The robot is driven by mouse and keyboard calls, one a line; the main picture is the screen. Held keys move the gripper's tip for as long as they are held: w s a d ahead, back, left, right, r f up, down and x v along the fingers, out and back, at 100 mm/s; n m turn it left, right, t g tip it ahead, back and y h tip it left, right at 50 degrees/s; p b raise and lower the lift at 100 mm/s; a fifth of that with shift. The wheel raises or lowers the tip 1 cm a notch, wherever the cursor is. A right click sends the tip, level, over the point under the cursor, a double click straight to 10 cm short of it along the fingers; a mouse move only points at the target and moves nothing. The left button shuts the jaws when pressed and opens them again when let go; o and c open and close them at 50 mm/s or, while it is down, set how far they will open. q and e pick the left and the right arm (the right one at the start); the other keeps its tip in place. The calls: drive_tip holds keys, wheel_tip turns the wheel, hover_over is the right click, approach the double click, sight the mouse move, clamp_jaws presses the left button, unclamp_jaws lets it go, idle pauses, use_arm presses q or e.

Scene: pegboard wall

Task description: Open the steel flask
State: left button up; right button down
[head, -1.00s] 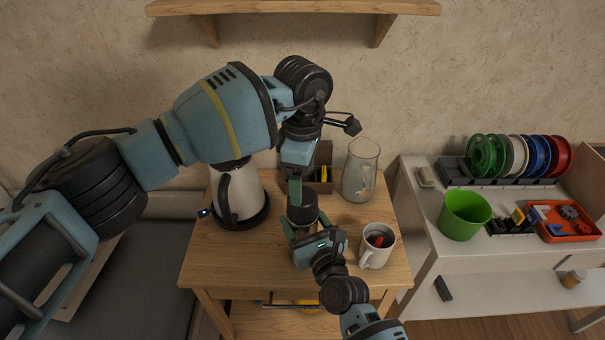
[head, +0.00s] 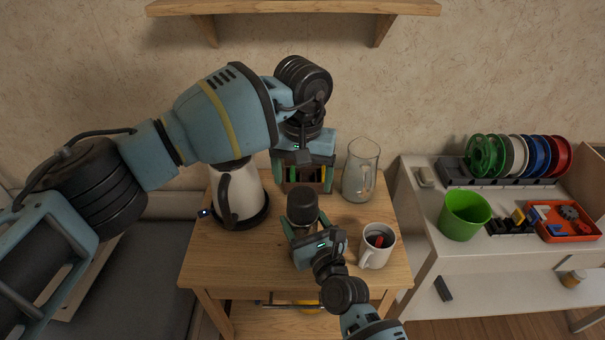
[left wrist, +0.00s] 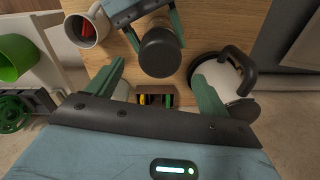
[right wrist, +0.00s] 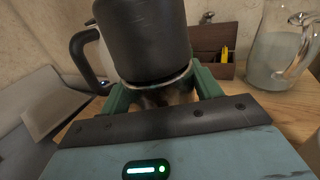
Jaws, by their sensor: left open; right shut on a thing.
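The steel flask, with a wide black cap (head: 303,206), stands upright on the small wooden table; the cap sits on its top. My right gripper (head: 303,232) is shut around the flask body below the cap; the right wrist view shows the cap (right wrist: 145,40) above the steel body (right wrist: 166,95) between its fingers. My left gripper (head: 308,178) is open and empty, just behind and above the cap in the head view. In the left wrist view the cap (left wrist: 160,52) lies beyond the two spread fingers, apart from them. Most of the flask body is hidden by my right gripper.
A white kettle (head: 240,197) stands left of the flask. A white mug (head: 375,248) with something red inside is close on the right. A glass jug (head: 360,172) stands back right, and a wooden box (left wrist: 168,89) with markers stands behind. A wall shelf (head: 290,8) is above.

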sight(303, 195)
use_arm(q)
drive_tip(key=shift+m, duration=1)
drive_tip(key=shift+f, duration=4.05)
